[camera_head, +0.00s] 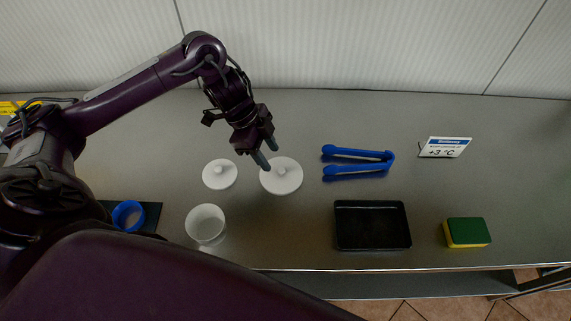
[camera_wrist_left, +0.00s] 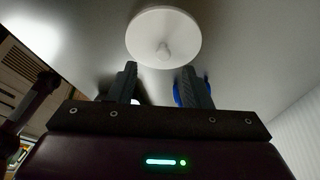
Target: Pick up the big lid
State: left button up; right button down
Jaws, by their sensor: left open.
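The big lid (camera_head: 286,182) is a white round disc with a small knob, lying on the steel counter. It also shows in the left wrist view (camera_wrist_left: 178,28), ahead of the fingertips. A smaller white lid (camera_head: 219,174) lies to its left. My left gripper (camera_head: 267,155) is open and empty, just above the far left edge of the big lid in the head view. In the wrist view its two fingers (camera_wrist_left: 160,80) are apart, with the lid's knob beyond the gap between them. My right gripper is not seen.
A white bowl (camera_head: 206,225) and a blue ring-shaped item (camera_head: 128,214) on a dark mat stand at the near left. Blue tongs (camera_head: 357,155), a black tray (camera_head: 349,239), a yellow-green sponge (camera_head: 467,232) and a price sign (camera_head: 445,147) lie to the right. The back wall (camera_head: 340,50) borders the counter.

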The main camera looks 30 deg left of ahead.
aim_at(282, 169)
pick_arm(q)
jog(key=x, duration=0.1)
jog(key=p+x, duration=0.1)
jog(key=x, duration=0.1)
jog(key=shift+w+d, duration=0.1)
jog(key=shift+d, duration=0.25)
jog(key=x, duration=0.2)
jog(key=shift+w+f+p, duration=0.25)
jog(key=shift+f+p, duration=0.1)
jog(key=c, duration=0.6)
grip_shut()
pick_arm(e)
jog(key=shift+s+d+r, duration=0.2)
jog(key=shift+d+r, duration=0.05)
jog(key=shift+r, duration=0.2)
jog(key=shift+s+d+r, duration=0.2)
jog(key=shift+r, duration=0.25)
